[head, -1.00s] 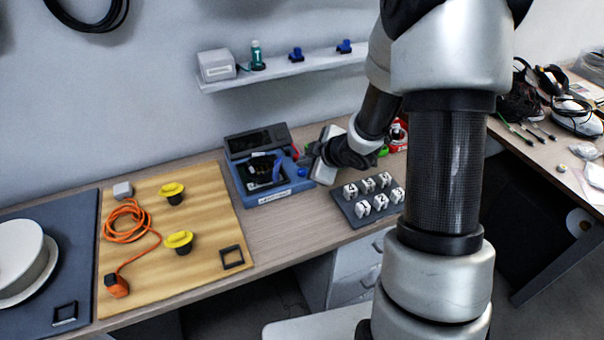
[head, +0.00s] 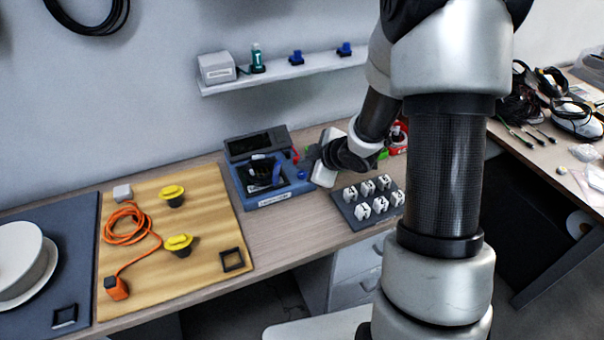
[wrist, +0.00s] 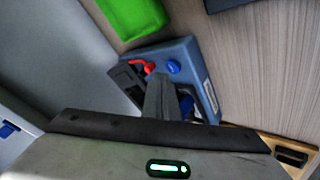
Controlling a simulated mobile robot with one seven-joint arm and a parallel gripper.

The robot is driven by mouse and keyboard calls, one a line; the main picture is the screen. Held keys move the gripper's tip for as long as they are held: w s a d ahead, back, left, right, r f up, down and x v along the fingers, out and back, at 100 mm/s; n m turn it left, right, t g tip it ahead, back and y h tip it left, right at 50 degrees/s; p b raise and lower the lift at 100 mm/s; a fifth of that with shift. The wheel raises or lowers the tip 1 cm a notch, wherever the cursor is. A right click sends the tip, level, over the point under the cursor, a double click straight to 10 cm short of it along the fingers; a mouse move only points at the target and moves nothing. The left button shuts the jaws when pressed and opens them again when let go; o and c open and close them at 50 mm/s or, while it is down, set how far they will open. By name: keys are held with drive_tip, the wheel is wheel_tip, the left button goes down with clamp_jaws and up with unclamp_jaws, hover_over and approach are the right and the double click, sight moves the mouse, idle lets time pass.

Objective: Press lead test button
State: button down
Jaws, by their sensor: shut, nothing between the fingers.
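The blue tester (head: 272,197) stands on the bench near the wall, with a dark panel (head: 257,143) at its back. A round blue button (head: 302,174) is at its right end; the wrist view also shows this button (wrist: 173,67), beside a red part (wrist: 143,66). My gripper (wrist: 158,84) is shut and empty, its tips over the tester close to the button and the red part. I cannot tell whether the tips touch anything. The fingers hide part of the tester. In the head view my wrist covers the area right of the tester.
A dark tray (head: 349,212) of several white blocks lies right of the tester. A green bin (wrist: 133,15) is close by in the wrist view. A wooden board (head: 205,265) with an orange cable (head: 125,237) and yellow knobs lies left. A wall shelf (head: 285,72) is above.

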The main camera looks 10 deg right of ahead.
sight(305, 176)
drive_tip(key=shift+f, duration=0.15)
idle(0.7)
drive_tip(key=shift+f+b, duration=0.3)
drive_tip(key=shift+b, duration=0.05)
drive_tip(key=shift+f+b, duration=0.45)
idle(0.5)
drive_tip(key=shift+r, duration=0.1)
drive_tip(key=shift+r+p, duration=0.75)
drive_tip(key=shift+p, duration=0.1)
wheel_tip(305, 176, up, 5)
drive_tip(key=p, duration=0.4)
drive_tip(key=shift+p, duration=0.35)
drive_tip(key=shift+r, duration=0.1)
idle(0.4)
